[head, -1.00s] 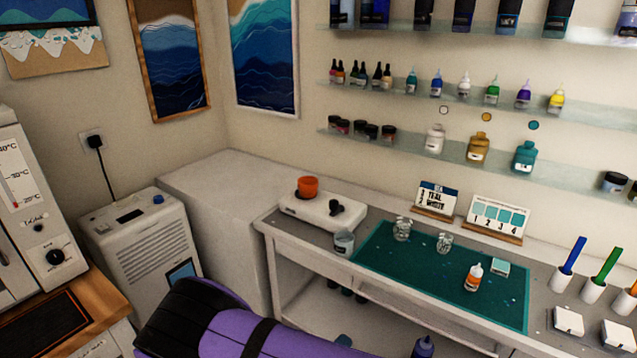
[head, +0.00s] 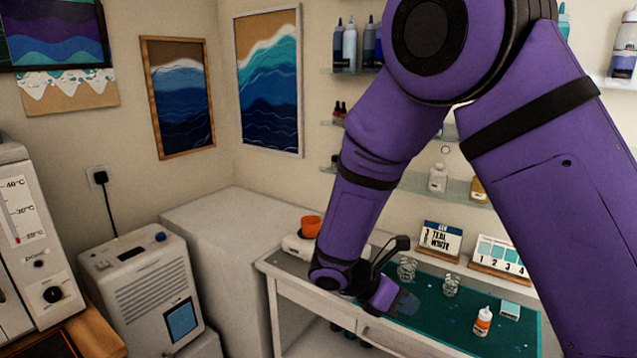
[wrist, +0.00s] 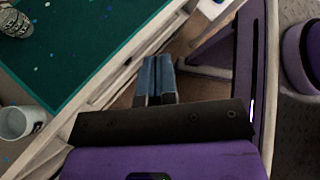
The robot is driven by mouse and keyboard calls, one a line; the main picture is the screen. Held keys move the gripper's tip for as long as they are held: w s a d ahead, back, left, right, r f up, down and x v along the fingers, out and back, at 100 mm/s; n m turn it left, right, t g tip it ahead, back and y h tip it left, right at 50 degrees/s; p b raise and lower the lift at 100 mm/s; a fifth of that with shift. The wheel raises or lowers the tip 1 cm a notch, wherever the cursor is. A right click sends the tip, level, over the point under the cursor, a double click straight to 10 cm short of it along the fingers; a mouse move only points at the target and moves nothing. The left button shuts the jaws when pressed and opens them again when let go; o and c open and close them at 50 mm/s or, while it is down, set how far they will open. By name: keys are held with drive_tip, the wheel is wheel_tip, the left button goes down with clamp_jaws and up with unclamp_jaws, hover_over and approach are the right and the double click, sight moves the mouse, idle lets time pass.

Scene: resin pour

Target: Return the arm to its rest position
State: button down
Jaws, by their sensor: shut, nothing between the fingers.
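My purple arm is raised and folded across the right half of the head view. Its forearm hangs down to my gripper (head: 398,300), which is in front of the workbench's near edge and green mat (head: 455,318). In the wrist view the two blue-grey fingers of my gripper (wrist: 156,78) lie side by side, shut and empty. Below them the wrist view shows the bench's pale front edge and brown floor, with the green mat (wrist: 75,45) at upper left.
An orange cup (head: 311,226) stands on a white device left of my forearm. In the wrist view a white cup (wrist: 22,122) is at the left. Shelves of bottles line the wall behind my arm.

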drive_tip(key=s+d+r+m+y, duration=0.4)
drive_tip(key=d+r+m, duration=0.15)
drive_tip(key=r, duration=0.25)
drive_tip(key=s+d+r+m+y, duration=0.4)
drive_tip(key=r+m, duration=0.3)
drive_tip(key=r, duration=0.1)
drive_tip(key=s+d+r+m+t+y, duration=0.1)
drive_tip(key=s+r+m+t, duration=0.1)
drive_tip(key=s+r+m, duration=0.2)
drive_tip(key=s+d+r+m+t+y, duration=0.2)
drive_tip(key=s+r+m+t, duration=0.1)
drive_tip(key=s+r+m, duration=0.2)
drive_tip(key=shift+s+d+m, duration=0.3)
drive_tip(key=shift+s+m, duration=0.25)
drive_tip(key=shift+s, duration=0.85)
